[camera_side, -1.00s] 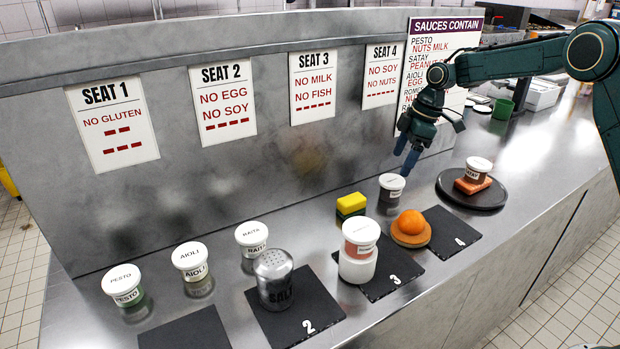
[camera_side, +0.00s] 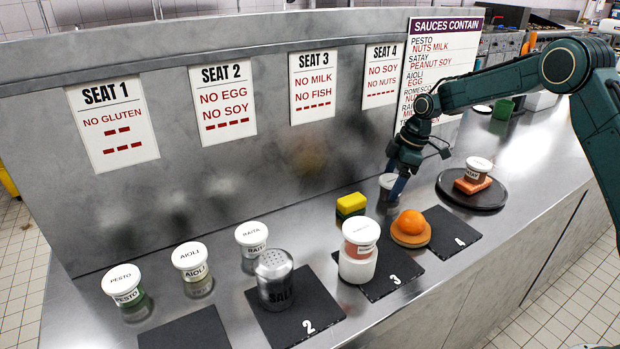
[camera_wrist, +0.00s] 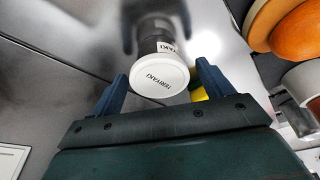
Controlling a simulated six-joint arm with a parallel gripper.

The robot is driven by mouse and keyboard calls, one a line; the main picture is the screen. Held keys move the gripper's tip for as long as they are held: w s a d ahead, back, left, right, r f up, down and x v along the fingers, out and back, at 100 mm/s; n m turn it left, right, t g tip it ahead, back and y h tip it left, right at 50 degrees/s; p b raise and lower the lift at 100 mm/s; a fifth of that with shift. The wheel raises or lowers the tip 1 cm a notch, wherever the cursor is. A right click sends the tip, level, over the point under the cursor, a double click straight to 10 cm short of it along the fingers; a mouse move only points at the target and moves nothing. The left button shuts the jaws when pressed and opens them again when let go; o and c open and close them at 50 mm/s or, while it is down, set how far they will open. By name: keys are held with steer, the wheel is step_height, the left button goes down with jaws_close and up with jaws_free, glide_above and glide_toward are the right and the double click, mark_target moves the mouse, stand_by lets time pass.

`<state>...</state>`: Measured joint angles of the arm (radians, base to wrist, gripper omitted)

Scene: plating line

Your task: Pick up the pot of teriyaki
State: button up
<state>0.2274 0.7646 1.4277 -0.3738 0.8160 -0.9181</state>
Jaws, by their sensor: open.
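The pot of teriyaki (camera_wrist: 160,75) shows in the wrist view, its white lid printed TERIYAKI, lying between the two blue fingers of my gripper (camera_wrist: 158,88). The fingers are open, one on each side of the lid, with space between them and the pot. In the side view the pot's lid (camera_side: 388,181) is partly hidden behind a finger of my gripper (camera_side: 395,184), which has come down over it. I cannot tell from the side view how far down the pot the fingers reach.
A yellow sponge (camera_side: 351,203) lies just left of the pot. An orange on a round wooden board (camera_side: 425,239) is close in front. A dark round board (camera_side: 455,197) carrying another pot (camera_side: 479,164) is to the right. The metal wall (camera_side: 270,160) stands behind.

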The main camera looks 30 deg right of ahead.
mark_target(392, 180)
steer(key=shift+f, duration=0.25)
stand_by(0.3)
steer(key=c, duration=0.9)
steer(key=shift+c, duration=0.2)
steer(key=shift+r, duration=0.2)
step_height(392, 180, up, 10)
steer(key=shift+f, duration=0.15)
